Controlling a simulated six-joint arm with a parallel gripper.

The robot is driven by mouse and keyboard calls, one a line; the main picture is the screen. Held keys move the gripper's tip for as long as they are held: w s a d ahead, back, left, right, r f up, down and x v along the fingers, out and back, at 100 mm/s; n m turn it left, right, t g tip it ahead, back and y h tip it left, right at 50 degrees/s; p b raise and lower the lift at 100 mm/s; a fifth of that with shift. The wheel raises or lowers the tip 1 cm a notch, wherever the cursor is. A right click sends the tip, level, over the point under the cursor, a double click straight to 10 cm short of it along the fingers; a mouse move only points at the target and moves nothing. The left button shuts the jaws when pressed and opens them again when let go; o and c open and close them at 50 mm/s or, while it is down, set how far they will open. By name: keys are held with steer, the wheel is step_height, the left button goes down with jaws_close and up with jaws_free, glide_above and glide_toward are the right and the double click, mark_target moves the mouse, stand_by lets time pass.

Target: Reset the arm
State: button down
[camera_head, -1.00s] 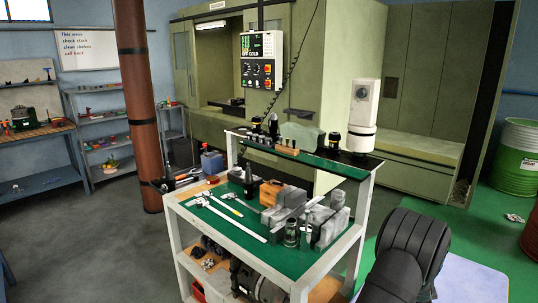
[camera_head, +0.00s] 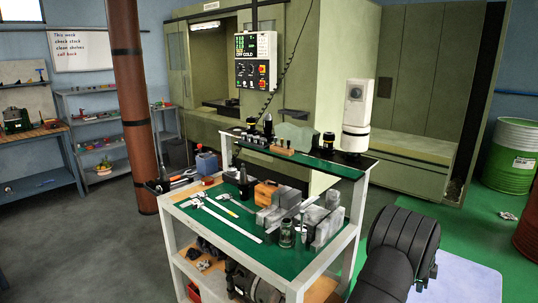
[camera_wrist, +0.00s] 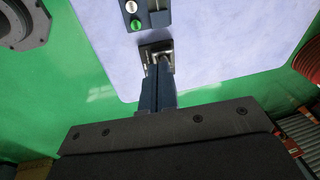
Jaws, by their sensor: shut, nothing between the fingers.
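My gripper (camera_wrist: 158,66) shows in the wrist view with its two dark fingers together and nothing between them. It hangs over a pale lavender mat (camera_wrist: 225,45) on the green floor. In the head view my black arm is at the lower right, beside the cart, and the gripper itself is out of sight there. The tooling cart (camera_head: 193,250) has a green top holding calipers (camera_head: 232,218), grey blocks (camera_head: 270,219), an orange-brown wooden block (camera_head: 265,193) and a glass jar (camera_head: 286,233).
A raised shelf (camera_head: 300,158) with tool holders runs along the cart's back. A green machine (camera_head: 425,90) stands behind. A green drum (camera_head: 514,155) is at the right, and a brown column (camera_head: 132,110) rises at the left. Floor between arm and drum is mostly clear.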

step_height(320, 180, up, 4)
steer(key=a+m+y, duration=0.1)
steer(key=a+y, duration=0.1)
steer(key=a, duration=0.1)
step_height(320, 180, down, 9)
step_height(320, 180, up, 8)
steer(key=shift+w+m+g, duration=0.3)
steer(key=shift+w, duration=0.15)
steer(key=c, duration=2.2)
jaws_free()
steer(key=shift+d, duration=0.1)
